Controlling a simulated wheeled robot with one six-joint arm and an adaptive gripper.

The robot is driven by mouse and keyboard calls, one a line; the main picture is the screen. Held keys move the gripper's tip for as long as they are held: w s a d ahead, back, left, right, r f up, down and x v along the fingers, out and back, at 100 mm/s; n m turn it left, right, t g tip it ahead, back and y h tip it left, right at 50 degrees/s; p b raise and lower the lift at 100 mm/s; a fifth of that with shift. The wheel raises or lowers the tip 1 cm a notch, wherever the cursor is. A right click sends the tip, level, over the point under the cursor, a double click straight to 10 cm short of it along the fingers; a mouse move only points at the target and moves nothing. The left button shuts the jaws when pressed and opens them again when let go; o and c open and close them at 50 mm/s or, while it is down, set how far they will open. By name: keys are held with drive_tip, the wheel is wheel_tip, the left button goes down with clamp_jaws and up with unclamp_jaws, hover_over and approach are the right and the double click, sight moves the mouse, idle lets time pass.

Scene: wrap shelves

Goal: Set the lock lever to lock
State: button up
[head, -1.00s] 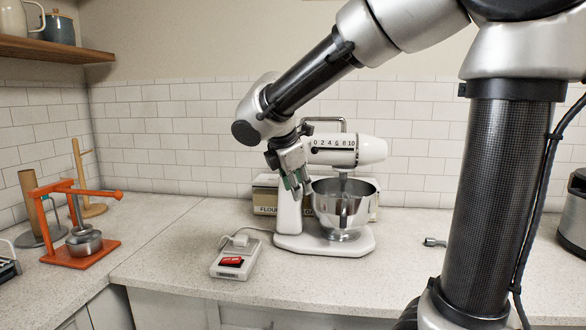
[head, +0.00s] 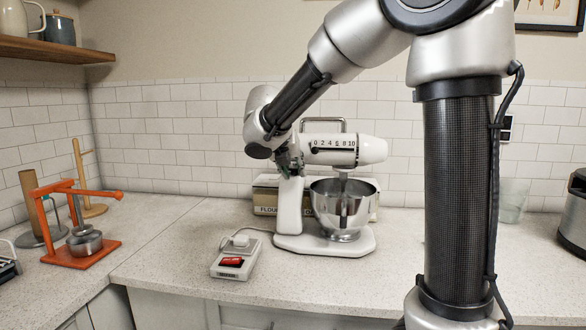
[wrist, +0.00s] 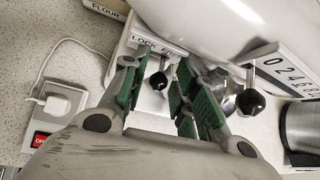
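The white stand mixer (head: 290,205) stands on the counter with its steel bowl (head: 342,205). In the wrist view a "LOCK" label (wrist: 146,45) shows on the mixer, partly hidden by my gripper. The lock lever (wrist: 158,81), with a black knob, is near that label and appears between my fingers. My gripper (wrist: 165,65) is open, its green pads apart, with no clear contact on the lever. A second black-knobbed lever (wrist: 250,101) sits to the right, by the number scale. In the head view my gripper (head: 290,162) is at the mixer's neck, partly hidden.
A switch box with a red switch and a plug (head: 233,262) sits left of the mixer. A flour box (head: 265,196) is behind it. An orange press (head: 85,250) stands far left. The counter left of the mixer is mostly clear.

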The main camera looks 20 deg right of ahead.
drive_tip(key=shift+d+f, duration=0.1)
clamp_jaws()
drive_tip(key=shift+w+a, duration=0.4)
drive_tip(key=shift+a, duration=0.25)
drive_tip(key=shift+w+a, duration=0.4)
drive_tip(key=shift+a, duration=0.2)
unclamp_jaws()
drive_tip(key=shift+a, duration=0.1)
